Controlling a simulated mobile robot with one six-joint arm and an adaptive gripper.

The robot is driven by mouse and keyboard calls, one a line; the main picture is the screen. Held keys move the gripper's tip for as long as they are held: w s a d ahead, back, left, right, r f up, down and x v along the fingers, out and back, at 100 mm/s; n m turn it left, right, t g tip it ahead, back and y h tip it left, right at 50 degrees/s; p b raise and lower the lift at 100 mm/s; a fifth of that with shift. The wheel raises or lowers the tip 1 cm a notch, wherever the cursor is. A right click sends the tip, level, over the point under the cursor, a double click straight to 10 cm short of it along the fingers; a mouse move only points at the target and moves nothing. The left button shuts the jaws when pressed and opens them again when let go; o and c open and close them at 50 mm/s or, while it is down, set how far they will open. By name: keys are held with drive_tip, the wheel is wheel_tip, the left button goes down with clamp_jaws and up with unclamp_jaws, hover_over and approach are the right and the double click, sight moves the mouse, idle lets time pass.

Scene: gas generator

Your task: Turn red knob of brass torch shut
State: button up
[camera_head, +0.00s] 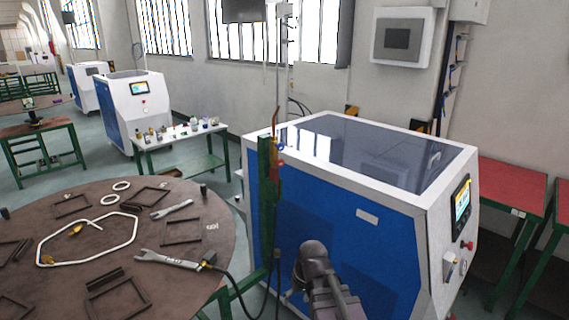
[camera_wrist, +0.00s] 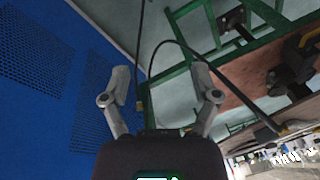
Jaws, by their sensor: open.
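A slim brass torch (camera_head: 275,122) stands upright at the top of a green post (camera_head: 264,200), in front of the blue side of a white and blue machine. Small red parts (camera_head: 279,163) show on the torch; they are too small to tell which is the knob or how it is turned. My gripper (camera_wrist: 163,84) is open and empty in the wrist view, its two grey fingers spread apart. The torch cannot be made out in the wrist view. In the head view my arm is low, below and right of the torch; the fingers cannot be made out there.
The machine (camera_head: 340,225) stands close behind my arm. A round brown table (camera_head: 190,245) with frames, rings and wrench-like tools is at left. A dark hose (camera_head: 232,278) hangs beside the post and crosses the wrist view (camera_wrist: 190,52). A red-topped bench (camera_head: 510,188) is at right.

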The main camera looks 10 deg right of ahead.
drive_tip(key=w+a+r+n+t+y+p, duration=0.15)
drive_tip(key=w+r+y, duration=0.25)
drive_tip(key=w, duration=0.5)
drive_tip(key=n+t+y+p, duration=0.4)
drive_tip(key=t, duration=0.8)
approach(282, 164)
drive_tip(key=v, duration=0.3)
drive_tip(key=shift+d+f, duration=0.15)
drive_tip(key=x, duration=1.4)
drive_tip(key=shift+s, duration=0.1)
